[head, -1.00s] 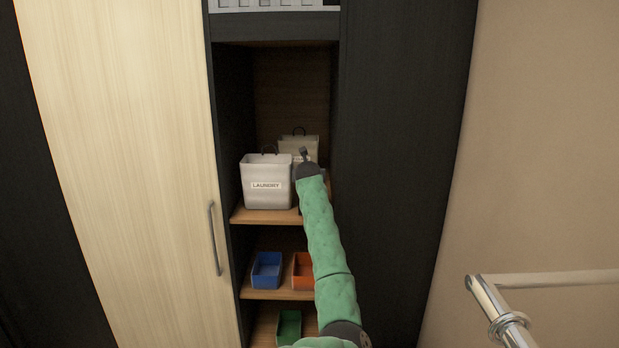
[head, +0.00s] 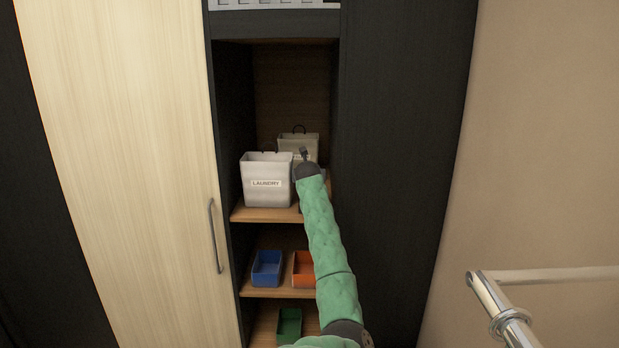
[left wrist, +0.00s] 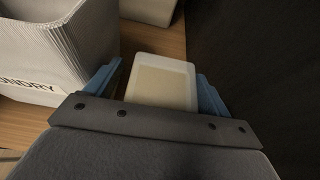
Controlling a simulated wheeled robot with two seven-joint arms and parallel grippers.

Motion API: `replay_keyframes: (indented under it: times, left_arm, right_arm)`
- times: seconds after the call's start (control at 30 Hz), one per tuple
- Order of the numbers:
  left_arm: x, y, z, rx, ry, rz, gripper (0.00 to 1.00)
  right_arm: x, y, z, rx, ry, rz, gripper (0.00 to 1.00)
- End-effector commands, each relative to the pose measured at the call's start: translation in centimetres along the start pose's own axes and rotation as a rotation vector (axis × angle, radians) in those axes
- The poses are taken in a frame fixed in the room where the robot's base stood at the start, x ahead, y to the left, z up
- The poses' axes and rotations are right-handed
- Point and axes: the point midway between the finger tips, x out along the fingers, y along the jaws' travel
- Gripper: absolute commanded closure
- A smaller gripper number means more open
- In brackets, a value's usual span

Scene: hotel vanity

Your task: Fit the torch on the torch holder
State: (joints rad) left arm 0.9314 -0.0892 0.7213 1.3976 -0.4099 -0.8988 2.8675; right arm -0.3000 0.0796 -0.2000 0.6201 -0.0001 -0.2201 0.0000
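I cannot make out a torch or a torch holder in either view. My left gripper (left wrist: 158,75) has its two blue fingers spread either side of a small white, open-topped box with a cream inside (left wrist: 160,85). The fingers look open, with a gap on the left; contact on the right is unclear. In the head view, my green left arm reaches into the shelf niche, right of the laundry bin (head: 266,182); its fingers are hidden there. The same bin is at the left in the left wrist view (left wrist: 55,50). My right gripper is not in view.
A second pale bin (head: 297,143) stands behind the laundry bin. Blue (head: 266,268), orange (head: 303,270) and green (head: 289,325) trays lie on lower shelves. A metal rail (head: 495,308) is at lower right.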

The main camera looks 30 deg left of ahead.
Motion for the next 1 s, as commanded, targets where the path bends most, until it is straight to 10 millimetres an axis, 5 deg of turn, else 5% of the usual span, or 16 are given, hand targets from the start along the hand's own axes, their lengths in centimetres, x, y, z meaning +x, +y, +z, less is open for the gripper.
replay_keyframes:
  times: [0.27, 0.7, 1.0]
  left_arm:
    - [-0.7, -0.1, 0.1, 0.000, 0.000, -0.001, 0.18]
    - [-6.3, -0.1, 0.0, -0.002, -0.001, -0.001, 0.18]
    - [-7.7, 0.0, -0.1, 0.000, 0.001, 0.000, 0.18]
  right_arm:
    - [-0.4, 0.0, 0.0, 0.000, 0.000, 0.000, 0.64]
    - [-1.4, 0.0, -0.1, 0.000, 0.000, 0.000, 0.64]
    - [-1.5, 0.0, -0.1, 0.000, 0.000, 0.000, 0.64]
